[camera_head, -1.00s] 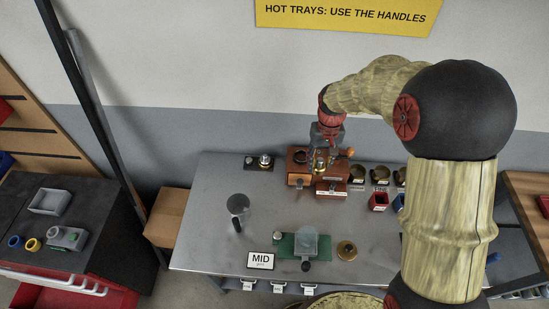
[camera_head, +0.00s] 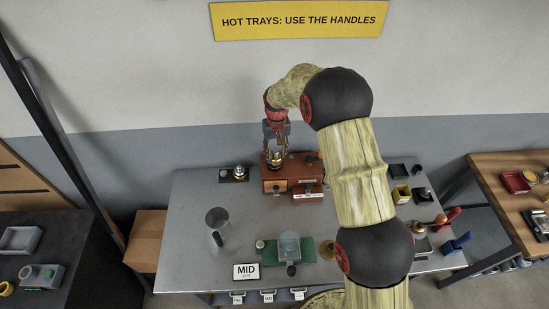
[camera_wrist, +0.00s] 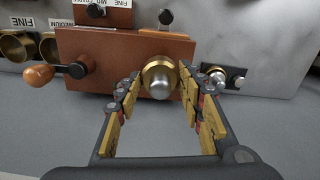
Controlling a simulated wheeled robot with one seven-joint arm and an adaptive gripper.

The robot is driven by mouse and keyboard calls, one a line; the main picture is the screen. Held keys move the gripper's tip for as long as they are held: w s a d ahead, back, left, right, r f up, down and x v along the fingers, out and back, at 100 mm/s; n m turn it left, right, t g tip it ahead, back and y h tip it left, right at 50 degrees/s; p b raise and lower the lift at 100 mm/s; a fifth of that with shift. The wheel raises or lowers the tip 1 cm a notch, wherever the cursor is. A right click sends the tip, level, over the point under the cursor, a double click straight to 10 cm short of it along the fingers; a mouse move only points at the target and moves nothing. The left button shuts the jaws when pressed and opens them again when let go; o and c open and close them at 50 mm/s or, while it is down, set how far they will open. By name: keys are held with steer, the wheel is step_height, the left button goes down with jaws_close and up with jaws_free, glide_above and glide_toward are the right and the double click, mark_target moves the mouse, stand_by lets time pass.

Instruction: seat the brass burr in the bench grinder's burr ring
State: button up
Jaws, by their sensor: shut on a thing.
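The brass burr (camera_wrist: 158,70), with a silver tip, is between the fingertips of my gripper (camera_wrist: 161,82) in the wrist view. It also shows as a small brass shape (camera_head: 276,158) in the head view. My gripper (camera_head: 276,155) is shut on it and points down over the left part of the bench grinder's top. The grinder is a brown wooden box (camera_head: 309,170) with a drawer front; its crank has an orange knob (camera_wrist: 39,75). The burr ring is hidden behind the gripper and burr. I cannot tell whether the burr touches it.
A black base with a silver-topped piece (camera_head: 239,173) stands left of the grinder. Cups and coloured handled tools stand at the right.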

mark_target(275, 167)
steer(key=shift+w+a+f, duration=0.2)
steer(key=shift+w+f, duration=0.95)
steer(key=shift+f, duration=0.15)
step_height(275, 167, down, 3)
steer(key=shift+s+f, duration=0.3)
steer(key=shift+f, duration=0.4)
steer(key=o, duration=1)
steer(key=shift+s+f, duration=0.1)
steer(key=o, duration=0.4)
steer(key=shift+f, duration=0.2)
steer(key=shift+r, duration=0.15)
